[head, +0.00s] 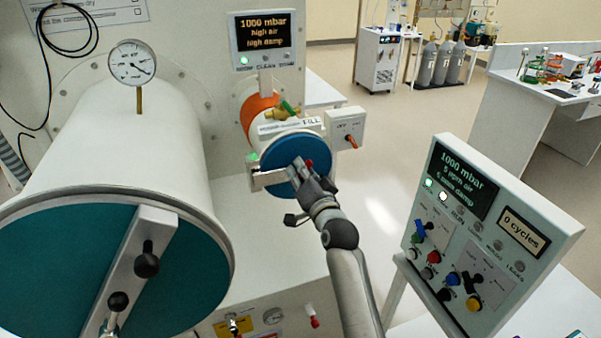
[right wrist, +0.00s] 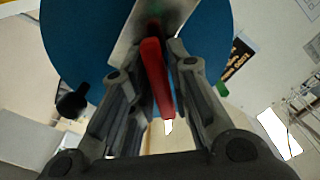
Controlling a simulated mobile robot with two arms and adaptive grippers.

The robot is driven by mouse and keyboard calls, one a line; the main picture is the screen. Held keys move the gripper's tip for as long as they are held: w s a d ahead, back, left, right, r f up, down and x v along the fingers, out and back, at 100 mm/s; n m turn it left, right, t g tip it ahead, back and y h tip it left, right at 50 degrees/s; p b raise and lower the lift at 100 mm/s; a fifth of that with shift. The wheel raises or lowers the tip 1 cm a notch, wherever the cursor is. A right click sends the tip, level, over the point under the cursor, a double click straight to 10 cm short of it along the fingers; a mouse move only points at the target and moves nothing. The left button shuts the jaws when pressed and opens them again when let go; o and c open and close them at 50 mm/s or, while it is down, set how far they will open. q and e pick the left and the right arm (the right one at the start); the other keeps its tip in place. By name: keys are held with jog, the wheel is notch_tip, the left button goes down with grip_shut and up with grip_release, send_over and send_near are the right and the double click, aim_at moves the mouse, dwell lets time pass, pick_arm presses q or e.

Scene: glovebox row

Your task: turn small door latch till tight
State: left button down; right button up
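The small door is a blue disc (head: 318,148) on the end of the small antechamber, with a pale metal bar (head: 266,180) across it. The blue disc also shows in the right wrist view (right wrist: 80,45), with the bar (right wrist: 150,27) in front of it. The latch handle is red (right wrist: 158,80) and stands between the fingers of my right gripper (right wrist: 160,55). In the head view my right gripper (head: 303,172) is at the middle of the door and hides most of the latch. Whether its fingers press on the handle is unclear. My left gripper is not in view.
The large chamber's teal door (head: 60,270) with its bar and black knobs is at left. A small box with an orange switch (head: 351,141) sits right of the small door. A control panel (head: 480,235) stands at right. Open floor lies beyond.

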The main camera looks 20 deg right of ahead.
jog(key=shift+o, duration=1)
jog(key=s, duration=1.2)
jog(key=shift+d, duration=0.2)
